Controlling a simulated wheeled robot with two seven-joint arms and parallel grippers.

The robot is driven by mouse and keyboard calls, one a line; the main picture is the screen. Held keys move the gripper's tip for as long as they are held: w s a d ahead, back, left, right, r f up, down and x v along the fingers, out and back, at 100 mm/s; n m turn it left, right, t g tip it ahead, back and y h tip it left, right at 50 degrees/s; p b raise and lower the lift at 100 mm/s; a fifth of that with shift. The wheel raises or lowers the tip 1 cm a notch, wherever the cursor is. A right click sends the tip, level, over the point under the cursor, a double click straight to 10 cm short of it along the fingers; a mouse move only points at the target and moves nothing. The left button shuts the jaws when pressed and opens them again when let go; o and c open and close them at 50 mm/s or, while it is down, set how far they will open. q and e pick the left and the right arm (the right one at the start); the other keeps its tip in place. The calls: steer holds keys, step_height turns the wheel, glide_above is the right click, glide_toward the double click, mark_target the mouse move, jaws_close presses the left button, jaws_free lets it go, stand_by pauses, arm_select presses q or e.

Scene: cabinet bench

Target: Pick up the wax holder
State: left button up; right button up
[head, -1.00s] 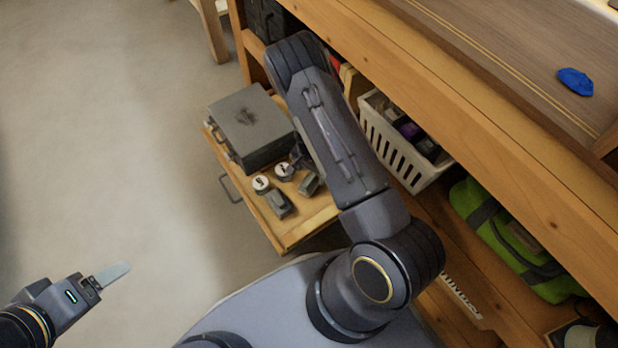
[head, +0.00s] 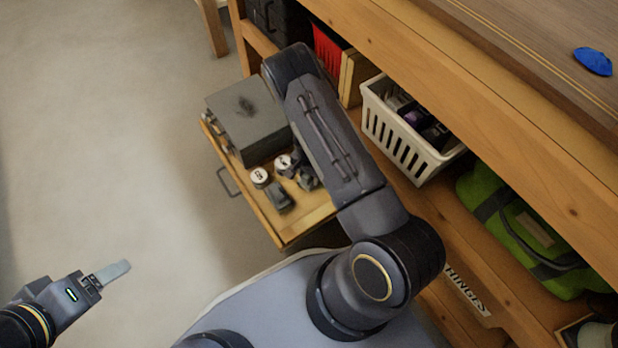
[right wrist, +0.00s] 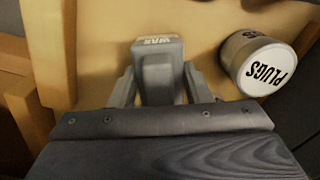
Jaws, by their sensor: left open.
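The wax holder (right wrist: 158,42), a small grey block with a pale end lettered WAX, stands in the open drawer. In the right wrist view it lies between the two fingers of my right gripper (right wrist: 160,86). The fingers are close along both its sides, but I cannot tell whether they press on it. In the head view my right forearm hides much of this spot, and the dark gripper (head: 306,174) shows only in part beside the forearm. My left gripper (head: 112,272) is open and empty over the floor at the lower left.
A white-lidded can lettered PLUGS (right wrist: 263,64) is just right of the wax holder. The wooden drawer (head: 293,226) also holds a grey case (head: 245,115), another white-lidded can (head: 260,176) and a dark grey item (head: 280,197). A white basket (head: 410,145) and green bag (head: 520,235) sit on the shelf.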

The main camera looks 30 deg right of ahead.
steer(key=c, duration=0.6)
steer(key=shift+r+p, duration=0.4)
steer(key=shift+r, duration=0.2)
step_height(320, 180, up, 3)
steer(key=shift+f+p, duration=0.15)
steer(key=shift+p, duration=0.8)
steer(key=s+a+r+p, duration=0.4)
steer(key=s+a+r, duration=0.2)
steer(key=s+r, duration=0.3)
steer(key=s, duration=0.3)
steer(key=shift+s, duration=0.35)
